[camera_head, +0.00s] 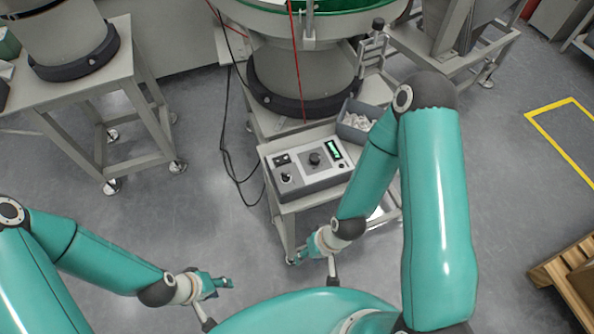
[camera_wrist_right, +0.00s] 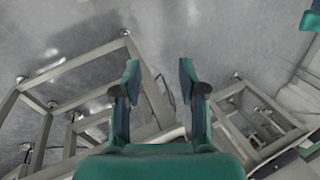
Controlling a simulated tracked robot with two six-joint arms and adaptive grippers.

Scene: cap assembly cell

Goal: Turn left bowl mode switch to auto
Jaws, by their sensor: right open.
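A grey control box (camera_head: 308,167) sits on a low stand in front of the central bowl feeder in the head view. Its top carries a black round knob (camera_head: 315,158), a small green display (camera_head: 333,149) and a small switch (camera_head: 286,178) at the lower left. The switch markings are too small to read. My right gripper (camera_head: 298,258) is below the box in the picture, apart from it. In the right wrist view its fingers (camera_wrist_right: 160,80) are spread and empty. My left gripper (camera_head: 221,286) is further left and lower, away from the box; its jaw opening is unclear.
The central bowl feeder (camera_head: 304,75) stands behind the box. A grey bin (camera_head: 346,130) of pale parts is beside the box. Another feeder base (camera_head: 75,60) stands on a table at upper left. Black cables hang left of the stand. A wooden pallet (camera_head: 566,275) is at right.

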